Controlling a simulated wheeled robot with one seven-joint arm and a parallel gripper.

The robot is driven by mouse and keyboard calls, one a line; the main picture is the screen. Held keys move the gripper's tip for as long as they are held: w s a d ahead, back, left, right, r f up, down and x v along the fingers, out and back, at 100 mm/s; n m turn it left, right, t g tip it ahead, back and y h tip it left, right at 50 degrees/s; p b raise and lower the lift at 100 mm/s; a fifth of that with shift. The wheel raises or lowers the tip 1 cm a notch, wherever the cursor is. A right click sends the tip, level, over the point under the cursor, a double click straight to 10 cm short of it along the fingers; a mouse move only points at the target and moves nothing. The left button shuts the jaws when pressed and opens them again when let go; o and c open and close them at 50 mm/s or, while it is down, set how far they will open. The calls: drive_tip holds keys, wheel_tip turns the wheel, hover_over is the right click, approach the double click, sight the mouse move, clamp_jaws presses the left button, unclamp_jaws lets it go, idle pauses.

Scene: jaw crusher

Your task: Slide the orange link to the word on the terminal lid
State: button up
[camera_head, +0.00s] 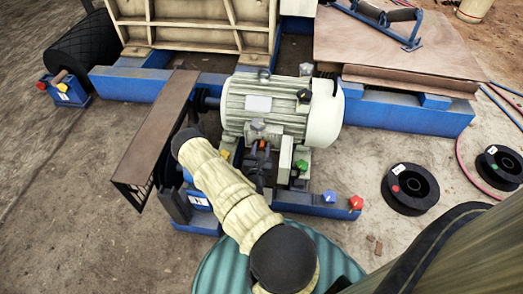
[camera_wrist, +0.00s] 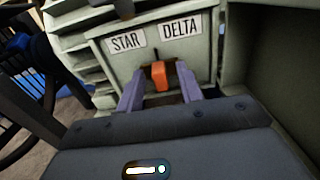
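The terminal lid (camera_wrist: 205,55) is pale green-grey and carries the words STAR (camera_wrist: 127,42) at left and DELTA (camera_wrist: 181,30) at right. In the wrist view the orange link (camera_wrist: 158,76) shows below the words, roughly under the space between them. My gripper (camera_wrist: 160,84) has its two pale purple fingers on either side of the link, with gaps showing between. It looks open. The contact at the link's lower end is hidden. In the head view my arm reaches down to the grey motor (camera_head: 270,104), and the link is not clear there.
The motor's cooling fins (camera_wrist: 85,70) lie left of the lid. A pale box wall (camera_wrist: 285,60) stands close at right. In the head view a brown belt guard (camera_head: 155,125) is left of the motor, and a blue frame (camera_head: 410,110) runs behind. Black reels (camera_head: 411,205) lie at right.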

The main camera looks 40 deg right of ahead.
clamp_jaws()
drive_tip(key=shift+s, duration=0.1)
drive_tip(key=shift+s+d, duration=0.75)
drive_tip(key=shift+s, duration=0.15)
unclamp_jaws()
drive_tip(key=shift+d, duration=0.1)
drive_tip(key=shift+w, duration=0.15)
